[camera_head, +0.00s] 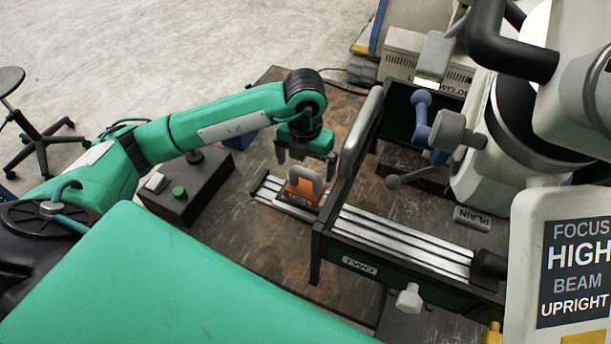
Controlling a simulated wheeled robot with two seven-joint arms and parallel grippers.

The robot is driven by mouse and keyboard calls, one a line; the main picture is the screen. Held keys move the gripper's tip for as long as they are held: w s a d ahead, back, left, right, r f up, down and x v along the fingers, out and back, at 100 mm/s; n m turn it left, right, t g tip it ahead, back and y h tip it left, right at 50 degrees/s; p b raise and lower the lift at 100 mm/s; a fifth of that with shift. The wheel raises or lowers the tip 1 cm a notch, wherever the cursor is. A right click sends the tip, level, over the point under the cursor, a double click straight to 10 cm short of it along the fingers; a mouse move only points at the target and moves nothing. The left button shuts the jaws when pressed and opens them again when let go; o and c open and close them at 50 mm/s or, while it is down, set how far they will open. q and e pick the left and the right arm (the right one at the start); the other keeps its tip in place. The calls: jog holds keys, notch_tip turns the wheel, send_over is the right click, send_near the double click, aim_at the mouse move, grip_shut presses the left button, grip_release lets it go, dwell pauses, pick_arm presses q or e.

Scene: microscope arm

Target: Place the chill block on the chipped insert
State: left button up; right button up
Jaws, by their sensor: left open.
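My left gripper (305,162) is open, with its fingers pointing down. It hangs just above an orange block (301,191) with a pale grey loop handle and a dark lower front edge. I cannot tell whether the fingertips reach beside the handle. The orange block sits at the left end of the grooved metal rail bed (390,238). It may be the chill block, but its label is too small to read. I cannot make out the chipped insert. My right gripper is not in view.
An upright dark frame (355,145) stands right of the block. A blue-handled lever (421,118) and a large white microscope body (480,165) fill the right. Bare worn tabletop (250,225) lies between box and rail.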

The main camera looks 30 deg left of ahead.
pick_arm(q)
jog(key=shift+s+r+b, duration=0.15)
jog(key=shift+r+b, duration=0.2)
jog(key=shift+r, duration=2)
jog(key=shift+w, duration=0.25)
